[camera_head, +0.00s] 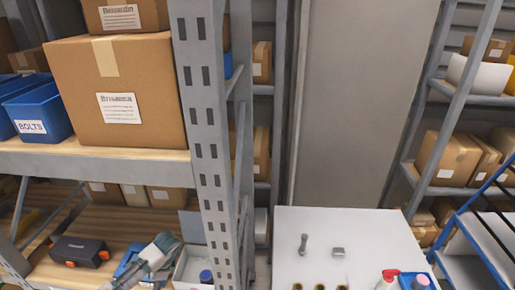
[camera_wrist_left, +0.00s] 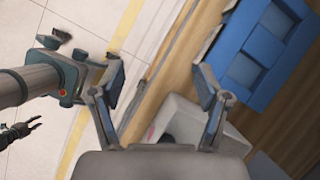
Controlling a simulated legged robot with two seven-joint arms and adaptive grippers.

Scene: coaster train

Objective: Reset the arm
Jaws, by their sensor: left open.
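My left gripper (camera_head: 163,248) shows at the bottom left of the head view, in front of the lower wooden shelf, between a blue object (camera_head: 130,258) and an open white box (camera_head: 187,268). In the left wrist view, my left gripper (camera_wrist_left: 158,78) is open, its two fingers wide apart with nothing between them. A blue bin (camera_wrist_left: 250,55) and a pale box (camera_wrist_left: 185,135) lie beside and beyond the right finger. My right gripper does not show in the head view. A dark claw-like part at the left edge of the wrist view may be it, too small to judge.
A grey upright post (camera_head: 208,120) stands just right of my left gripper. A black case (camera_head: 80,251) lies on the lower shelf. A large carton (camera_head: 120,90) sits above. A white table (camera_head: 370,235) holds small items at the right. Floor (camera_wrist_left: 70,20) shows below.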

